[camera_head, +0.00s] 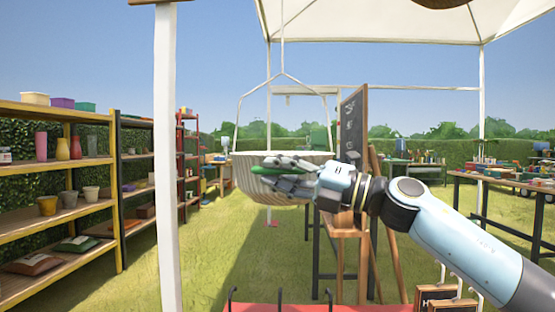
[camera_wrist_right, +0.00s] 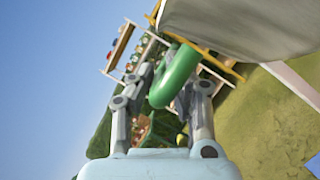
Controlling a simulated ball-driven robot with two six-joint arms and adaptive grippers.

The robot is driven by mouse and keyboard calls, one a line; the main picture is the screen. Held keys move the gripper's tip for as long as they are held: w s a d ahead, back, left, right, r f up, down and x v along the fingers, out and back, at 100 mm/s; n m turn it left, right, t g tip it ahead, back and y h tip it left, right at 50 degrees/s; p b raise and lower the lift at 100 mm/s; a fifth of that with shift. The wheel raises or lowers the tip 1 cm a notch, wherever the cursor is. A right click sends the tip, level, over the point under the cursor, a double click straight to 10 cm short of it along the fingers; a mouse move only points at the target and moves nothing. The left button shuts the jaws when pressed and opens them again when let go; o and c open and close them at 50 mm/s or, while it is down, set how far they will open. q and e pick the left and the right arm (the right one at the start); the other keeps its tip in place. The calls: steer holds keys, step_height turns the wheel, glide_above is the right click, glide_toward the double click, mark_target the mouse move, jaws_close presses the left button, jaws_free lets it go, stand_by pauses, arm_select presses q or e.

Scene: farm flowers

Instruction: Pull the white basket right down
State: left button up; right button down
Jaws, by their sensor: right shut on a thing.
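The white basket (camera_head: 240,172) hangs from a white frame in the middle of the head view. Its surface is ribbed. My right gripper (camera_head: 270,171) reaches in from the right and is shut on a green handle (camera_head: 290,170) at the basket's near side. In the right wrist view the green handle (camera_wrist_right: 176,76) is a thick curved loop between the fingers of my right gripper (camera_wrist_right: 172,88). The basket's pale side (camera_wrist_right: 245,25) fills the upper right there. The fingers hide part of the handle and basket. My left gripper is not in view.
A white post (camera_head: 166,160) stands left of the basket. Shelves with pots (camera_head: 55,185) stand farther left. A chalkboard (camera_head: 353,125) on a wooden easel is behind my right arm. A red surface (camera_head: 270,308) with dark hooks lies at the bottom. A table (camera_head: 500,182) stands right.

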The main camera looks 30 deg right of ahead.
steer(key=shift+f, duration=0.75)
steer(key=c, duration=1.3)
jaws_free()
steer(key=shift+c, duration=0.2)
steer(key=shift+s, duration=0.1)
steer(key=v, duration=0.7)
steer(key=shift+d, duration=0.15)
steer(key=shift+s, duration=0.1)
